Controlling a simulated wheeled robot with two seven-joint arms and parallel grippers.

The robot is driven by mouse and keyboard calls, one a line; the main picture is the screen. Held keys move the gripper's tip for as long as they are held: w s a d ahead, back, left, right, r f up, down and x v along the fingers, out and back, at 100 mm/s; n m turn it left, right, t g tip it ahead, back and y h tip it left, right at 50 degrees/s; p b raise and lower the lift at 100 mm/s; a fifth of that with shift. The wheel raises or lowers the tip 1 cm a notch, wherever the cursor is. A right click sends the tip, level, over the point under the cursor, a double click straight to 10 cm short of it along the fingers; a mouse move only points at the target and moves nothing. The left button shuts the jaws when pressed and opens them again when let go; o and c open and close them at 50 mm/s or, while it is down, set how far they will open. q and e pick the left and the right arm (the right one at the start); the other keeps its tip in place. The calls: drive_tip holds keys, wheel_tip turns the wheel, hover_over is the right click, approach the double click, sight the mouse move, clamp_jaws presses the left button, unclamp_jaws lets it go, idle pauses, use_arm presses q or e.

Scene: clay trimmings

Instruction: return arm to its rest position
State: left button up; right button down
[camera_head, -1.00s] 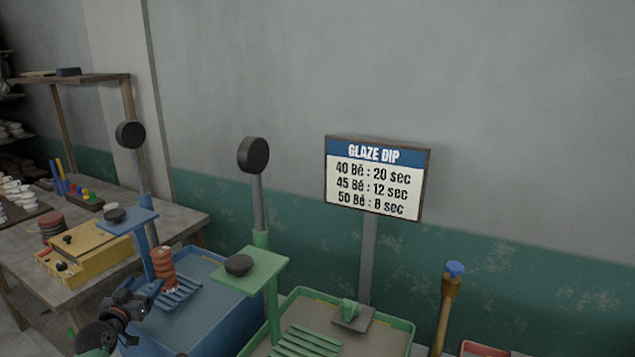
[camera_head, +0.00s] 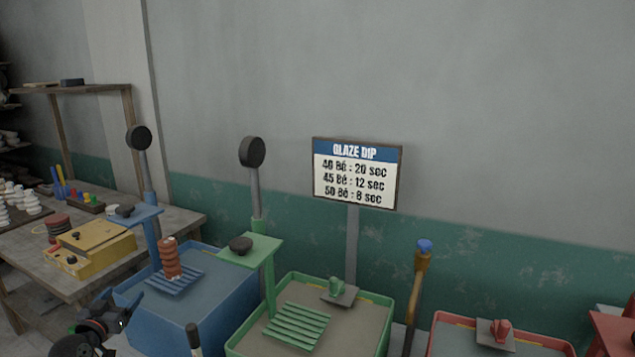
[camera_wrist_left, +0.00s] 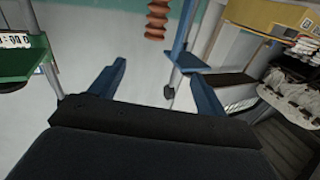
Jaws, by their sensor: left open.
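My left gripper (camera_head: 122,308) is at the lower left of the head view, in front of the blue bin. Its two fingers (camera_wrist_left: 160,85) stand wide apart in the left wrist view, with nothing between them. A red-brown ribbed stack (camera_head: 170,258) is on the slatted rack of the blue bin, apart from the gripper. The same stack shows at the top of the left wrist view (camera_wrist_left: 157,18). My right gripper is not in view.
A blue bin (camera_head: 225,295), a green bin (camera_head: 384,330) and a red bin (camera_head: 565,345) stand in a row. Posts with platforms and dark discs rise by the blue and green ones. A yellow box (camera_head: 105,252) sits on the table (camera_head: 180,222). A glaze sign (camera_head: 357,173) stands behind.

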use_arm(q)
drive_tip(key=a+r+m, duration=0.3)
drive_tip(key=a+r, duration=0.4)
drive_tip(key=r, duration=0.1)
drive_tip(key=s+d+f+g, duration=0.1)
drive_tip(key=s+f+g, duration=0.25)
drive_tip(key=f, duration=0.95)
drive_tip(key=s+d+f+g+y, duration=0.15)
drive_tip(key=s+f, duration=0.25)
drive_tip(key=f, duration=0.9)
drive_tip(key=s+d+f+g, duration=0.1)
drive_tip(key=s+f+g, duration=0.3)
drive_tip(key=f, duration=0.9)
drive_tip(key=s+d+f+m+g+y, duration=0.25)
drive_tip(key=s+f+g, duration=0.45)
drive_tip(key=s+f, duration=2.3)
drive_tip(key=s+d+f+n+h, duration=0.2)
drive_tip(key=d, duration=1.6)
drive_tip(key=s+d+f+n+h, duration=0.1)
drive_tip(key=s+d+f+h, duration=0.1)
drive_tip(key=d, duration=1.7)
drive_tip(key=shift+s+n+g+h, duration=0.3)
drive_tip(key=shift+n, duration=0.05)
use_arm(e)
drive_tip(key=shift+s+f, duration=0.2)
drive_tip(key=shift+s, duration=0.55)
